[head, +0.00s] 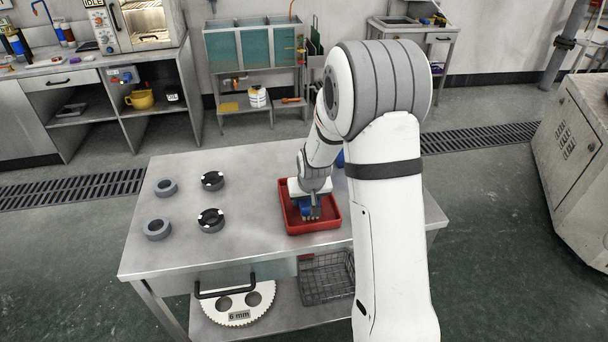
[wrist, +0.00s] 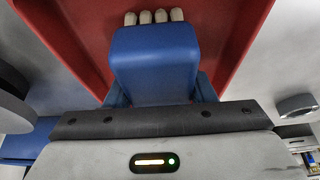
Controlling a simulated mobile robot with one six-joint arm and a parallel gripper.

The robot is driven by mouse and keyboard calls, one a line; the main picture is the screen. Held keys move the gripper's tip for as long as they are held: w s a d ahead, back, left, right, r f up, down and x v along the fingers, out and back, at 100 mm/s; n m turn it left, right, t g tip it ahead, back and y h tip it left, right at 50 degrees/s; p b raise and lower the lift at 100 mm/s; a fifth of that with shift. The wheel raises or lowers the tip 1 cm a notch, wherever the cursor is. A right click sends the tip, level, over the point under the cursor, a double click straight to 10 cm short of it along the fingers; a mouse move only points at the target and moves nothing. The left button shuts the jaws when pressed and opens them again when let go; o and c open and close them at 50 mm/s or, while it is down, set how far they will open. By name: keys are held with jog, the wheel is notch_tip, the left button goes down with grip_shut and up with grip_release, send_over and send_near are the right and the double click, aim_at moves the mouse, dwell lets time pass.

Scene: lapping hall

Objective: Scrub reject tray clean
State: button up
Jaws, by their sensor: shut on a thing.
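The red reject tray (head: 329,226) lies on the steel table, right of its middle. Its red floor and walls also fill the top of the wrist view (wrist: 226,62). My gripper (head: 311,212) points down inside the tray's outline. It is shut on a blue brush (wrist: 155,62) with a row of cream bristle tufts at its far end. The brush is over the tray floor; I cannot tell whether the bristles touch it. Part of the tray's back and right is hidden by my arm. No dirt is clear on the visible floor.
Several grey and black rings (head: 158,228) stand on the left of the steel table (head: 250,170). A blue thing (head: 340,159) sits behind the tray, mostly hidden by my arm. A wire basket (head: 326,280) and a toothed disc marked 6 mm (head: 232,302) are on the shelf below.

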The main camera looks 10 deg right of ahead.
notch_tip(320, 180, up, 4)
jog(key=shift+s+f+p, duration=0.1)
jog(key=shift+f+p, duration=0.1)
jog(key=shift+p, duration=0.55)
jog(key=shift+w+r+p, duration=0.2)
jog(key=shift+r+p, duration=0.2)
jog(key=shift+r, duration=0.2)
jog(key=shift+s+r+p, duration=0.1)
jog(key=shift+r+p, duration=0.7)
jog(key=shift+r, duration=0.85)
jog(key=shift+f, duration=0.1)
